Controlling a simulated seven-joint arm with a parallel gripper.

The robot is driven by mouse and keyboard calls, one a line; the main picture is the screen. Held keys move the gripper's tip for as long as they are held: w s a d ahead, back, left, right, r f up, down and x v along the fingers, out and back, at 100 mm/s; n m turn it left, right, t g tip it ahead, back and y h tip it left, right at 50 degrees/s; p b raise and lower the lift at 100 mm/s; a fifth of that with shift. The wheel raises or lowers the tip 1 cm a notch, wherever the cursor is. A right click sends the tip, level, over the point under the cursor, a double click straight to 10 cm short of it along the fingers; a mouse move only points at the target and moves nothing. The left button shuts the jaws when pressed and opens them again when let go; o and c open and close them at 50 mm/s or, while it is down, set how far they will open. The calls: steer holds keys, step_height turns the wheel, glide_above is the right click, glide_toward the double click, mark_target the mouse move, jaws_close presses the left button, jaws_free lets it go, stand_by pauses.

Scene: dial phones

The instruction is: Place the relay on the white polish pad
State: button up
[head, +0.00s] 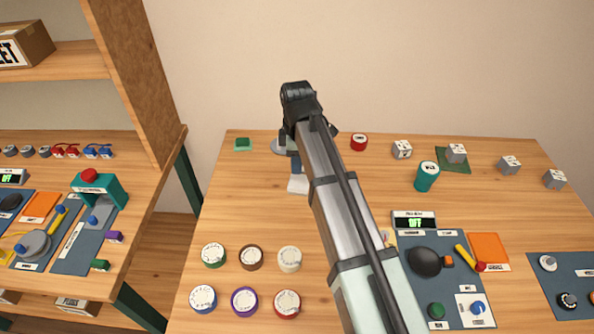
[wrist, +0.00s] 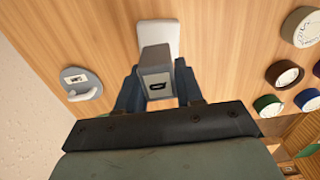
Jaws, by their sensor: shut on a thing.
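In the wrist view, my gripper (wrist: 157,95) is shut on a grey block with a black mark on its end, which I take to be the relay (wrist: 155,60). The blue fingers press its two sides. The white polish pad (wrist: 158,32) lies on the wooden table just past the relay and is partly hidden behind it. I cannot tell whether the relay touches the pad. In the head view, the white pad (head: 298,185) shows just below my gripper (head: 296,164), left of my arm. The relay is not clear there.
A grey disc with a white handle (wrist: 80,84) lies beside the gripper. A green pad (head: 243,144) is at the back left. Several round tins stand in front, including a white one (head: 289,259). Pale cubes and a teal cup (head: 427,177) stand right of my arm.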

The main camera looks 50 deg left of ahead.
steer(key=shift+f, duration=2.1)
steer(key=shift+f, duration=0.15)
steer(key=o, duration=1.1)
step_height(320, 180, up, 12)
steer(key=shift+r, duration=0.15)
